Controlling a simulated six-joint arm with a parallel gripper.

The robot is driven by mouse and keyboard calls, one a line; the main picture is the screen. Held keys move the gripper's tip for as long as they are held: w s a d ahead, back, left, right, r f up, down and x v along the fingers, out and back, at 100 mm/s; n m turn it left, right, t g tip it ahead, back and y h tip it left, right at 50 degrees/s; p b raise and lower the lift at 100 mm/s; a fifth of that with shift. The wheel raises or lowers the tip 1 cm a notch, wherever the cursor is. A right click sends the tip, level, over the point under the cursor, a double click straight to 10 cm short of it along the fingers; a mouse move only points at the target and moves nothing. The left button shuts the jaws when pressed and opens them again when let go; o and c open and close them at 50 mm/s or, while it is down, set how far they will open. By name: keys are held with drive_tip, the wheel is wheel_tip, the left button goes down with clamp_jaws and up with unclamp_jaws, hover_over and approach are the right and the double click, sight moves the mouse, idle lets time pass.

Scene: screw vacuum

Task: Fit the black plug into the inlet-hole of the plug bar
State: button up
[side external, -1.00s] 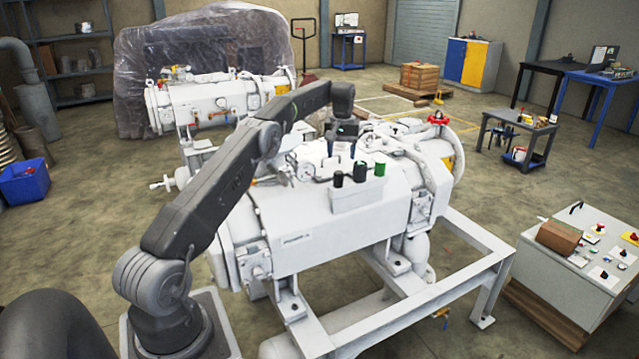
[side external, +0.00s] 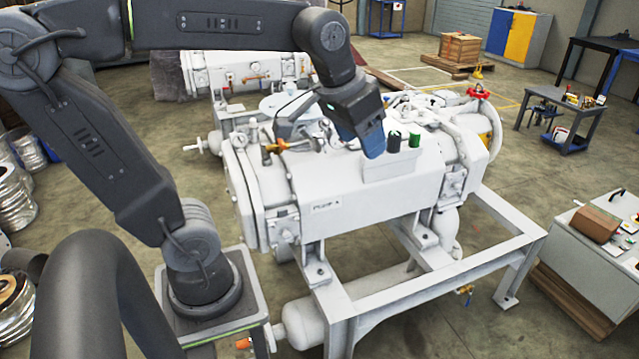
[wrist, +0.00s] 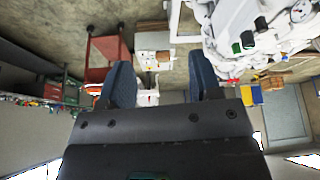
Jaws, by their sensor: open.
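A black plug (side external: 393,142) and a green plug (side external: 414,140) stand upright on a white block (side external: 388,171) on top of the white pump. I cannot tell for sure whether this block is the plug bar. My gripper (side external: 372,148) appears just left of the black plug in the side external view and covers the block's left end. In the wrist view my gripper (wrist: 162,78) has its two blue fingers apart with nothing between them. The green plug (wrist: 248,40) shows there to the right of the fingers. The inlet-hole cannot be made out.
The white pump (side external: 365,205) fills the middle, with gauges and a brass fitting (side external: 285,146) on top. A red valve wheel (side external: 478,92) is at its right end. A control cabinet (side external: 590,250) stands at the right. Open floor lies between cabinet and small table (side external: 560,115).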

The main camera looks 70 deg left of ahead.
drive_tip(key=s+d+f+m, duration=0.1)
drive_tip(key=s+d+f, duration=0.2)
drive_tip(key=s+f, duration=0.2)
drive_tip(key=s, duration=0.3)
drive_tip(key=shift+f+m+t+h, duration=0.15)
drive_tip(key=shift+m+t+h, duration=0.15)
drive_tip(key=shift+m+t, duration=0.1)
